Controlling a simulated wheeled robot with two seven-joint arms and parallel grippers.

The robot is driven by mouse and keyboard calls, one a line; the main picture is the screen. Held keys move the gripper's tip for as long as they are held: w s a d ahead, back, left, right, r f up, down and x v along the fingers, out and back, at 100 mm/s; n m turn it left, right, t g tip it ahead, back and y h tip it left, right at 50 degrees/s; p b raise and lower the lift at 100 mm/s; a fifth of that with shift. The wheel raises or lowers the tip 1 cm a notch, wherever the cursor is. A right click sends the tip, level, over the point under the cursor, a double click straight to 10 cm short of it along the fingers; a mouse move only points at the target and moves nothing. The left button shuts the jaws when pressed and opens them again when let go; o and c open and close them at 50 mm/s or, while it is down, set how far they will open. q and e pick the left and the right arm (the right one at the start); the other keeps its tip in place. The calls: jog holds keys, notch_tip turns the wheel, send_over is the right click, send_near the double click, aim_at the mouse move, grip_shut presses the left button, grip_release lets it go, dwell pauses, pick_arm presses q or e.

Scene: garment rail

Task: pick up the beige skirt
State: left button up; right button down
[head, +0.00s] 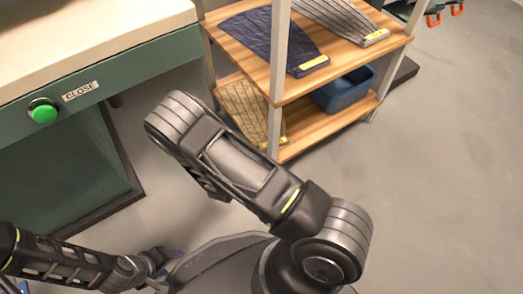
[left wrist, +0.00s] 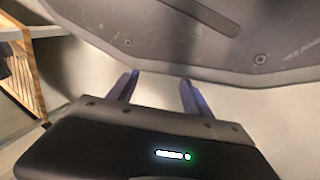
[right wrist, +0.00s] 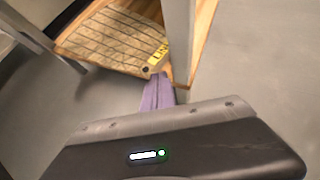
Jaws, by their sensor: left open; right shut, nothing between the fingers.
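The beige skirt (head: 240,104) lies flat on the lower wooden shelf, with a dark grid pattern and a yellow tag at its near end. Part of it is hidden behind the rack post and my right arm in the head view. The skirt (right wrist: 112,40) also shows in the right wrist view. My right gripper (right wrist: 158,80) is shut and empty, its fingertips in front of the skirt's tagged end and shelf edge. It is hidden in the head view. My left gripper (left wrist: 157,80) is open and empty, close to my own body, away from the rack.
A metal rack post (right wrist: 178,40) stands right beside the skirt's tag. The upper shelf (head: 262,65) holds a navy garment (head: 268,38) and a grey striped one (head: 345,18). A blue bin (head: 342,90) shares the lower shelf. A green cabinet (head: 75,85) stands left; floor at right is clear.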

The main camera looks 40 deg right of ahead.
jog(key=s+a+p, duration=0.1)
jog(key=s+a, duration=0.3)
jog(key=a, duration=0.4)
jog(key=shift+s+p, duration=0.25)
jog(key=shift+p, duration=0.05)
jog(key=shift+a, duration=0.1)
